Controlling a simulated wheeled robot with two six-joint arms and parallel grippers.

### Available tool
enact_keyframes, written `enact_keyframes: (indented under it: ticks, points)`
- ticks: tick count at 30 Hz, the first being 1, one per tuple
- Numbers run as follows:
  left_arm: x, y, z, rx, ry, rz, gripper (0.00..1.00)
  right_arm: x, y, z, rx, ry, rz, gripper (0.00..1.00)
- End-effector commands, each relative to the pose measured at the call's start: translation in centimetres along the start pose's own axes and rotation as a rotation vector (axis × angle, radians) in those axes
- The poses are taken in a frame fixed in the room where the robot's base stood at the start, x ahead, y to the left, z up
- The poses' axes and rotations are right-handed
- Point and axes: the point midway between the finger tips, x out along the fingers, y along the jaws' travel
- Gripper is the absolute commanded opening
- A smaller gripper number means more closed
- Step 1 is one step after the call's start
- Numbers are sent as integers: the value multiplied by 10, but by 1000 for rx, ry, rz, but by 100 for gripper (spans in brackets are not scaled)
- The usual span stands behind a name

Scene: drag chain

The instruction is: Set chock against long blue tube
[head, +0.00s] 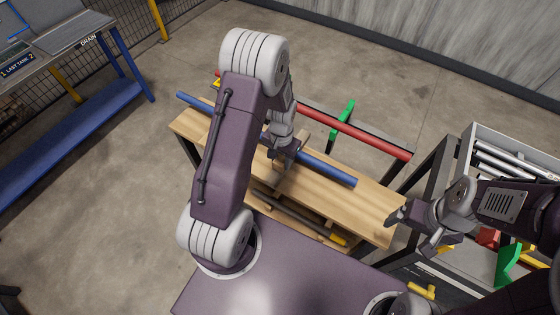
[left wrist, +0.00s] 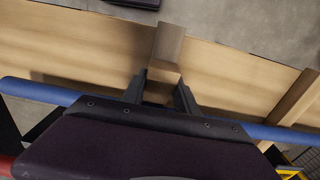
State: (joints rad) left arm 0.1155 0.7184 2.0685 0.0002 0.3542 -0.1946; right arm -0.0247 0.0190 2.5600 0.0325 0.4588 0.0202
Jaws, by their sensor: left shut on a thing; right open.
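The long blue tube (head: 325,171) lies along the wooden bench top (head: 375,205); its middle is partly hidden by my left arm. It also crosses behind my gripper in the left wrist view (left wrist: 30,90). My left gripper (head: 283,155) is low over the bench at the tube. In the left wrist view, its two fingers (left wrist: 160,92) are shut on a pale wooden chock (left wrist: 168,45), which sticks out on the robot's side of the tube. I cannot tell whether the chock touches the tube. My right gripper (head: 412,217) is open and empty by the bench's right end.
A second wooden piece (left wrist: 292,108) lies across the bench in the left wrist view. A red tube (head: 360,136) and green bracket (head: 342,120) are beyond the bench. A dark rod (head: 300,222) lies below its near edge. A bin of tubes (head: 500,135) stands right.

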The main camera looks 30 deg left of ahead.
Motion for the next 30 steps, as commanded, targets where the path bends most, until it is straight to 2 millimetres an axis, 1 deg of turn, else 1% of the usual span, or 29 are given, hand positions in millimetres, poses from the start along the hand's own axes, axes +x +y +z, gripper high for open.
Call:
enact_keyframes:
  ticks: [8,9,11,20,22,25,30]
  points:
    - [0,0,-1,0,0,0,0,0,0,0,0,0,0,87]
    - [0,0,-1,0,0,0,44,0,0,0,0,0,0,87]
    - [0,0,-1,0,0,0,61,0,0,0,0,0,0,87]
    - [0,0,-1,0,1,0,61,0,0,0,0,0,0,87]
    - [-6,0,-1,0,3,-1,61,0,0,0,0,0,0,87]
    - [-24,0,-2,0,7,-1,61,0,0,0,0,0,0,87]
    - [-63,0,-2,0,7,-1,61,-1,0,0,0,0,0,87]
